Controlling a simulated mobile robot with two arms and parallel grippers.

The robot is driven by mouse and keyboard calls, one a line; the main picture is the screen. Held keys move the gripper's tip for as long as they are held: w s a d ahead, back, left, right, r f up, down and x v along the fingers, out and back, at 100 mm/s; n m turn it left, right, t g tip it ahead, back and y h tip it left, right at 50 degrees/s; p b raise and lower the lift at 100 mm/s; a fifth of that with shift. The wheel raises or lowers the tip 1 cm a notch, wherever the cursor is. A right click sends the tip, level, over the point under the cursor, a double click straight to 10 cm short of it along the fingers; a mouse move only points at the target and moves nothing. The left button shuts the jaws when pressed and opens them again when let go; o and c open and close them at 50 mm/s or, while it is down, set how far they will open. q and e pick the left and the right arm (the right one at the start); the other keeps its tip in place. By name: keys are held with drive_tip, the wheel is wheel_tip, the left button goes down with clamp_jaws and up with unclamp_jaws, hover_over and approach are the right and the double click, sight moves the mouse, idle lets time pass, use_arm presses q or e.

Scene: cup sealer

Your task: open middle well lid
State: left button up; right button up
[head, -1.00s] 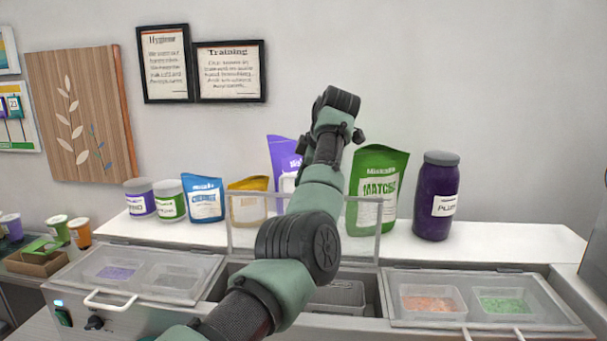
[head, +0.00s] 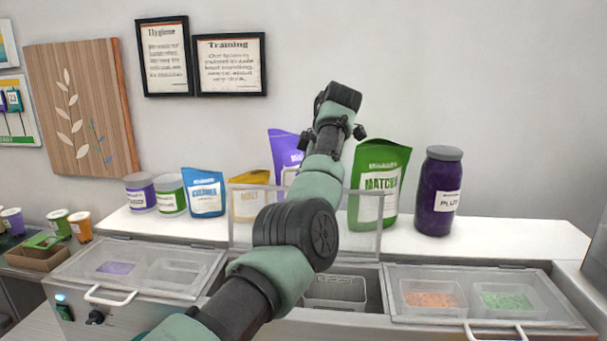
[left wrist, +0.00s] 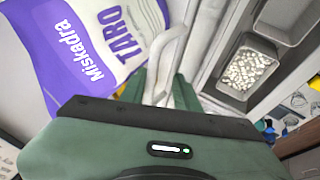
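The middle well lid (head: 360,215) is a clear panel with a pale frame. It stands raised, close to upright, over the open middle well, where a grey container (head: 335,290) shows. My left arm crosses in front of the lid and hides part of it and its handle. My left gripper is hidden in the head view. In the left wrist view, my left gripper (left wrist: 160,88) has its green fingers on either side of a white handle (left wrist: 172,48). Whether they press on it is unclear. My right gripper is not in view.
The left lid (head: 135,270) and right lid (head: 475,296) are down. Behind, a white shelf (head: 500,238) holds jars and pouches, including a purple taro pouch (left wrist: 95,45) close to my left gripper and a green matcha pouch (head: 380,183). A container of white pieces (left wrist: 250,68) shows at right.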

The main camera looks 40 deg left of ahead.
use_arm(q)
drive_tip(key=shift+r, duration=0.1)
drive_tip(key=b+v, duration=0.1)
drive_tip(key=v, duration=0.6)
drive_tip(key=shift+d+r, duration=0.25)
drive_tip(key=shift+r, duration=0.05)
